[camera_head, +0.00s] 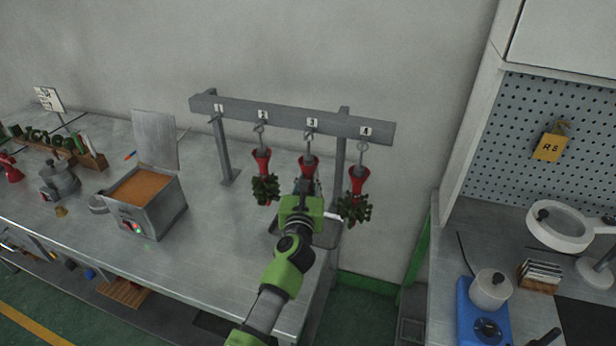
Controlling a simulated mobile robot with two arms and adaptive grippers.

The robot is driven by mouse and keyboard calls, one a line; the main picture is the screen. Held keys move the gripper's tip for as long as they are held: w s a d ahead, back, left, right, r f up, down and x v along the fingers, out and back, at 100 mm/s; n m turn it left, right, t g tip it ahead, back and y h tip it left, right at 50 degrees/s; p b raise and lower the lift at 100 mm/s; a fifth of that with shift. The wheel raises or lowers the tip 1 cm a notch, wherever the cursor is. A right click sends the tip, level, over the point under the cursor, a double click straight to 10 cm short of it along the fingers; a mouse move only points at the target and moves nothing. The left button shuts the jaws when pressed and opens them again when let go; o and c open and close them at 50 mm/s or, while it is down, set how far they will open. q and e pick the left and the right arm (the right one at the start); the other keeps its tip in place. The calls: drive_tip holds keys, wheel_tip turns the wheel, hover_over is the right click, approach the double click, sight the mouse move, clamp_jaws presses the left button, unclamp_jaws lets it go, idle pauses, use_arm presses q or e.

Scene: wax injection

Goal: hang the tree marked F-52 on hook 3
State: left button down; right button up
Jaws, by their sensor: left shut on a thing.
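A grey rack (379,131) carries hooks labelled 1 to 4. A tree with a red cone-shaped base (308,168) is below label 3, with a metal stem and ring above the cone. My left gripper (304,188) is shut on this tree, low on it, and hides most of its lower part. The ring is close to hook 3 (311,134); I cannot tell whether it sits on the hook. The F-52 marking is not readable. My right gripper is not in view.
Trees with red cones and green pieces hang at hook 2 (265,188) and hook 4 (356,205), close on either side. Hook 1 (215,118) is empty. A metal box with an orange surface (143,188) stands left on the metal table (215,245).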

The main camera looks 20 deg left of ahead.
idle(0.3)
use_arm(q)
drive_tip(key=c, duration=1.9)
unclamp_jaws()
drive_tip(key=shift+s+f, duration=0.1)
drive_tip(key=shift+s, duration=0.05)
drive_tip(key=shift+s, duration=0.25)
drive_tip(key=s, duration=0.3)
drive_tip(key=s+d, duration=0.1)
drive_tip(key=s, duration=0.3)
drive_tip(key=s+d, duration=0.1)
drive_tip(key=s, duration=0.3)
drive_tip(key=shift+s, duration=0.1)
